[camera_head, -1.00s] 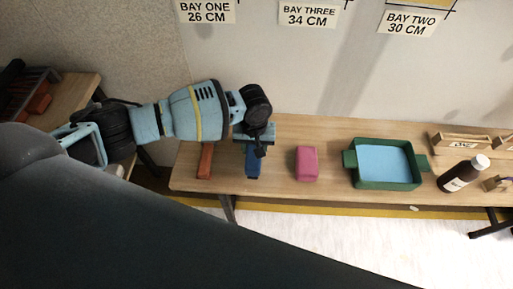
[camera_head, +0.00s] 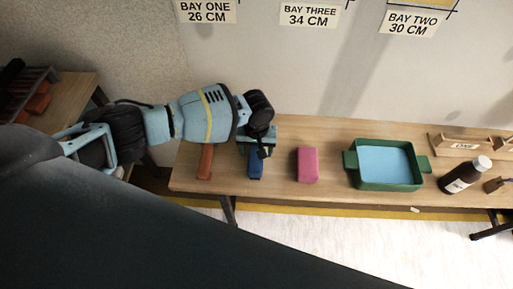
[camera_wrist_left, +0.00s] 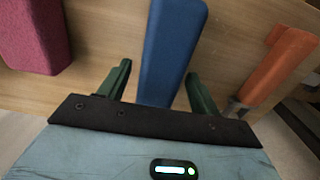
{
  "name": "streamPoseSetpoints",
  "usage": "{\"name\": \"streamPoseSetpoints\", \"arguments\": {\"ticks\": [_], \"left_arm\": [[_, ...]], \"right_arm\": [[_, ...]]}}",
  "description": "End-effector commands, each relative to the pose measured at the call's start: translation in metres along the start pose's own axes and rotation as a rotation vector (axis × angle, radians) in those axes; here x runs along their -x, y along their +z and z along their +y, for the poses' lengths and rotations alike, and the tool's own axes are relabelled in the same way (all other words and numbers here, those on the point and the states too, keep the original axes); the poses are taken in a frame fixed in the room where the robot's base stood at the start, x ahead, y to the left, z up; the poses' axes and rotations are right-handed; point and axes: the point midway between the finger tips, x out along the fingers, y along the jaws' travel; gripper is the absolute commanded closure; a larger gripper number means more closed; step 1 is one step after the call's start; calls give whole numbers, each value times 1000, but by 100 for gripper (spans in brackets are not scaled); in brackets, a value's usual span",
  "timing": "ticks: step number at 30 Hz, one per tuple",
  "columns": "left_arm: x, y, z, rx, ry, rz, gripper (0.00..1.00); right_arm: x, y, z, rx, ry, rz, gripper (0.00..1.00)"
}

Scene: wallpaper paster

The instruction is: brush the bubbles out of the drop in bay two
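A blue block-shaped tool (camera_head: 255,165) lies on the wooden bench, partly hidden by my left gripper (camera_head: 262,148). In the left wrist view the blue tool (camera_wrist_left: 172,45) runs between the two green fingers of the left gripper (camera_wrist_left: 160,88). The fingers are spread, with a visible gap on the left side; I see no grip on it. Whether the blue tool is the brush I cannot tell. The bay two label (camera_head: 412,22) is on the wall at the upper right. The drop above it is almost wholly cut off, so no bubbles show. My right gripper is not in view.
An orange-brown tool (camera_head: 205,162) lies left of the blue one and a pink block (camera_head: 307,164) right of it. A green tray (camera_head: 391,186) with a light blue inside, a dark bottle (camera_head: 464,176) and wooden holders (camera_head: 458,146) stand farther right along the bench.

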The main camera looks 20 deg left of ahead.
Motion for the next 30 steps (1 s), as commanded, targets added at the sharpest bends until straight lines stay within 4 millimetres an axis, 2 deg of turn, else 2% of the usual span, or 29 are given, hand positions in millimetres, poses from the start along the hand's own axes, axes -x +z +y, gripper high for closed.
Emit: {"name": "streamPoseSetpoints", "arguments": {"ticks": [7, 12, 15, 21, 25, 30], "left_arm": [[0, 0, 0, 0, 0, 1, 37], [-5, 0, 0, -1, 0, 1, 37], [20, -1, 1, -1, 4, 4, 37], [53, -3, 2, -1, 3, 3, 37], [68, -3, 2, -1, 2, 3, 37], [75, -3, 2, 0, 1, 2, 37]], "right_arm": [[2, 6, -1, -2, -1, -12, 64], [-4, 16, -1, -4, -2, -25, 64], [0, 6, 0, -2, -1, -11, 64], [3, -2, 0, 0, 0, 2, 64], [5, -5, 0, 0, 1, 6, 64], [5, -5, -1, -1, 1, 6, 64]]}}
